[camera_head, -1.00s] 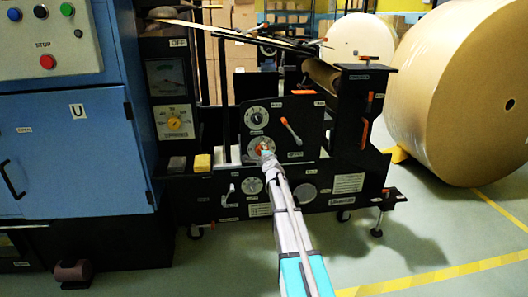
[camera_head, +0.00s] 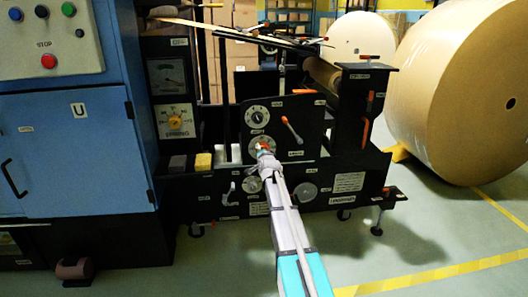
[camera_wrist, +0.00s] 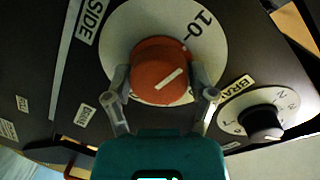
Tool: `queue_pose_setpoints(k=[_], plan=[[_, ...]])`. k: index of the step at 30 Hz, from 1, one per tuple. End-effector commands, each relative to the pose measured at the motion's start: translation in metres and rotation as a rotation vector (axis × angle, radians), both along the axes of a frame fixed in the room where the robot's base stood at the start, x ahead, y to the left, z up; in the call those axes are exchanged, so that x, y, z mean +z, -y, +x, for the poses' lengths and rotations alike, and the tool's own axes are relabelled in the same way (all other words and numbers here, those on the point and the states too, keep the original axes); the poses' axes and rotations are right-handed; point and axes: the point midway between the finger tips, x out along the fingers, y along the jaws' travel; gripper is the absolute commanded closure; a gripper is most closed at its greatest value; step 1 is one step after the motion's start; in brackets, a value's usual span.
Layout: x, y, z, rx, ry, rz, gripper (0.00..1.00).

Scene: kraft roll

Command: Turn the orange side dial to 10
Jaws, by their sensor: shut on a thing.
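The orange side dial (camera_wrist: 150,60) is a round knob on a white scale disc (camera_wrist: 136,22), next to a label reading SIDE. The white line on the knob points up and right in the wrist view. The 10 mark is at the disc's upper right, and the line is not lined up with its tick. My gripper (camera_wrist: 161,78) has one finger on each side of the knob and is shut on it. In the head view my gripper (camera_head: 264,151) covers much of the dial on the black panel.
A smaller dial with a black knob (camera_wrist: 260,122), labelled BRA-, sits close on the right in the wrist view. In the head view another dial (camera_head: 257,115) is just above, and an orange-handled lever (camera_head: 292,129) is to the right. A large kraft roll (camera_head: 455,90) stands further right.

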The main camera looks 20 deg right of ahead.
Motion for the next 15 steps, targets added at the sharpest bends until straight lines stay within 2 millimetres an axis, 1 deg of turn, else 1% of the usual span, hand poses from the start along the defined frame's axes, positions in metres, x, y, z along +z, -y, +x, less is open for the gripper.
queue_pose_setpoints(k=[1,6,15], plan=[[-0.002,-0.0037,-0.0005,0.004,-0.013,-0.018,0.75],[-0.0021,-0.0032,-0.0007,0.003,-0.028,-0.069,0.75],[-0.0021,-0.0026,-0.0011,0.003,-0.035,-0.094,0.75]])
